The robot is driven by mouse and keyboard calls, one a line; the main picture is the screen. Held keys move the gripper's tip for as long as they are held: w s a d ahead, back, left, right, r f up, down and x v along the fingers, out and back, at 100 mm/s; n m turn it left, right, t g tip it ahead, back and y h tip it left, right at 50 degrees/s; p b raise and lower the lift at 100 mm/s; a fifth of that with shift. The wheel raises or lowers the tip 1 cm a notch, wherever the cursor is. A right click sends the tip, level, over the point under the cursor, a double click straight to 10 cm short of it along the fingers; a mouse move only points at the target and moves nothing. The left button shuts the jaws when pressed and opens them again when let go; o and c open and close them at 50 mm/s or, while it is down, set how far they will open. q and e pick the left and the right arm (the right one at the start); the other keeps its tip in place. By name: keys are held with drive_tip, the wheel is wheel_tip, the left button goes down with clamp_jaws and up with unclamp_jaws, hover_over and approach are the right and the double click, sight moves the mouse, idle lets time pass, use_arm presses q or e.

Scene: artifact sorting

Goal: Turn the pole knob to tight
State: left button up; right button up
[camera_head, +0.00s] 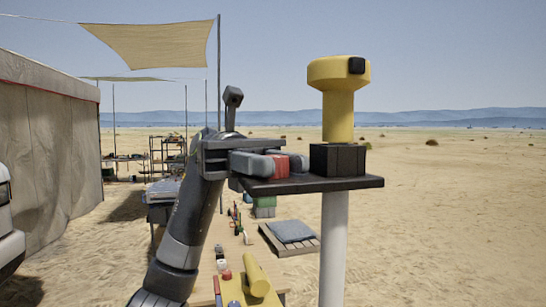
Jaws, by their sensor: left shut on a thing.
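A pale pole (333,245) stands right of centre and carries a flat dark plate (345,184). On the plate sit a black block (337,160) and a yellow instrument (338,105) with a wide head. A red ribbed knob (281,164) shows just above the left part of the plate. My left gripper (278,164) comes in from the left, level with the plate, and is shut on the red knob; its fingers hide part of it. No marking on the knob is readable, so its setting cannot be told. My right gripper is not in view.
Below my left arm is a wooden table (228,258) with a yellow cylinder (256,279) and several small items. A blue-grey pad on a pallet (291,232) lies on the sand behind. A canvas tent (45,145) stands left. Open sand lies right of the pole.

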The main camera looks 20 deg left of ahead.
use_arm(q)
drive_tip(key=shift+m+g+y, duration=0.6)
drive_tip(key=shift+g, duration=0.1)
drive_tip(key=o, duration=0.9)
drive_tip(key=shift+o, duration=0.2)
